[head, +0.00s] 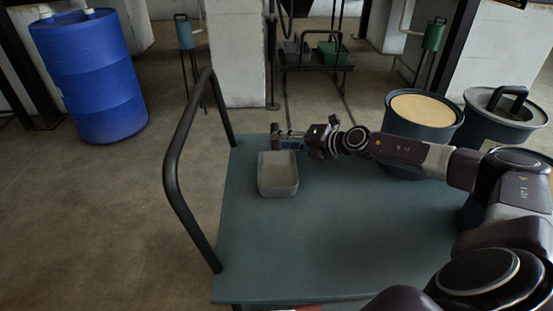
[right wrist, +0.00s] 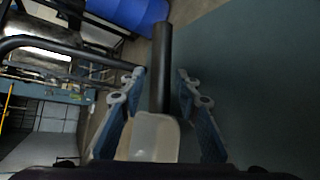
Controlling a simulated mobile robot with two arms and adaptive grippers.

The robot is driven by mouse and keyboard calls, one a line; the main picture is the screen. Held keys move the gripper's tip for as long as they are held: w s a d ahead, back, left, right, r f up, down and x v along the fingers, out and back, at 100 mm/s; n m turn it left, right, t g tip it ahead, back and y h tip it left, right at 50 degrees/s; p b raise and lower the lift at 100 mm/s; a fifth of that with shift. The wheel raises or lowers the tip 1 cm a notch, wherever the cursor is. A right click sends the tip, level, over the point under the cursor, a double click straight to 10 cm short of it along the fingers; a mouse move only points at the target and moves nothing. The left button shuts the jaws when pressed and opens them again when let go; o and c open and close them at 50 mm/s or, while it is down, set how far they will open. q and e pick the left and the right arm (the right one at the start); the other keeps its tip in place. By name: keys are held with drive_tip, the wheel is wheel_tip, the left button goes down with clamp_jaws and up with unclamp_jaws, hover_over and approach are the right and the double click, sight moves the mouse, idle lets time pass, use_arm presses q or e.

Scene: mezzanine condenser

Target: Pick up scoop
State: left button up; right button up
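In the right wrist view, a dark, straight handle (right wrist: 161,65) runs between my right gripper's fingers (right wrist: 160,80). A pale, round-cornered scoop bowl (right wrist: 155,137) shows at its near end, close to the palm. Both fingers are spread, with a narrow gap visible on each side of the handle. In the head view, my right gripper (head: 290,138) reaches in from the right, low over the far edge of the teal table top. My left gripper is out of view.
A black rail (head: 178,195) rises at the left edge. A bin of tan material (head: 424,108) and a lidded bin (head: 503,112) stand behind right. The table's front is clear.

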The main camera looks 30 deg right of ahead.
sight(276, 141)
drive_tip(key=shift+x, duration=1.8)
drive_tip(key=shift+c, duration=0.5)
clamp_jaws()
